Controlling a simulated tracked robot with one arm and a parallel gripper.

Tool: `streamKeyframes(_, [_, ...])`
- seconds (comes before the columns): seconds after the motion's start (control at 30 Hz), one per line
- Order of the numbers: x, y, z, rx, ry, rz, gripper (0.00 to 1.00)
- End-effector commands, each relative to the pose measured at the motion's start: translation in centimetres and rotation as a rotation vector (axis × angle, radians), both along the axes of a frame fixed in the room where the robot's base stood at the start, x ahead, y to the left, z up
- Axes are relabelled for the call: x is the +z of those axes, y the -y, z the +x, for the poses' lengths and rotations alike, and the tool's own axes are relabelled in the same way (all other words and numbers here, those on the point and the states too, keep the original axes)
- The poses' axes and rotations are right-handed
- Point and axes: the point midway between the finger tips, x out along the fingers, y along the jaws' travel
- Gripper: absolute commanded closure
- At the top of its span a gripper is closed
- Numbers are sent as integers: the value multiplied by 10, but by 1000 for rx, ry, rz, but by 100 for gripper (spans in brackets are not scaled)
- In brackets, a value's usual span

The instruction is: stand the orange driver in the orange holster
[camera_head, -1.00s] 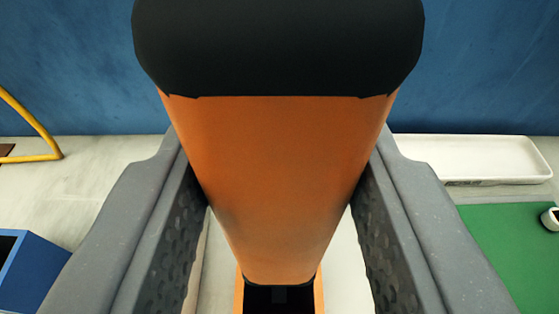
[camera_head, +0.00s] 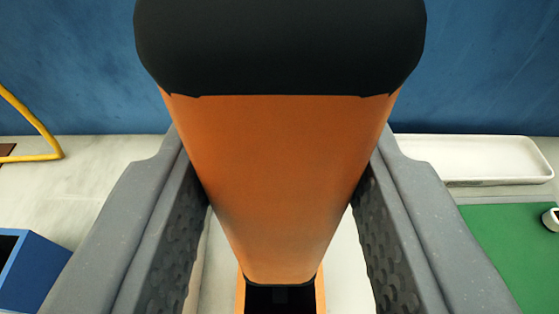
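The orange driver (camera_head: 280,190), with a thick black end cap (camera_head: 280,45), fills the middle of the view and looks upright. My gripper (camera_head: 280,225) has its two grey textured fingers against the driver's left and right sides, shut on it. The orange holster (camera_head: 320,297) shows at the bottom edge, with a dark opening below the driver's lower end. The driver hides most of the holster. I cannot tell whether the driver's tip is inside the opening or above it.
A blue box (camera_head: 35,275) with a dark opening stands at lower left. A yellow curved bar (camera_head: 35,125) is at far left. A white tray (camera_head: 500,182) lies at right, beside a green mat (camera_head: 510,240) with a small white object (camera_head: 551,218). A blue wall (camera_head: 70,70) closes the back.

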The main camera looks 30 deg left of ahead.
Motion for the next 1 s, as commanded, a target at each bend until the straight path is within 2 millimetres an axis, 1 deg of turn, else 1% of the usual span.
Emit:
streamKeyframes(0.17, [-1, 0, 0, 0, 2, 1, 100])
streamKeyframes(0.9, [-36, 0, 0, 0, 2, 1, 100])
streamKeyframes(1.0, [-38, 0, 0, 0, 2, 1, 100])
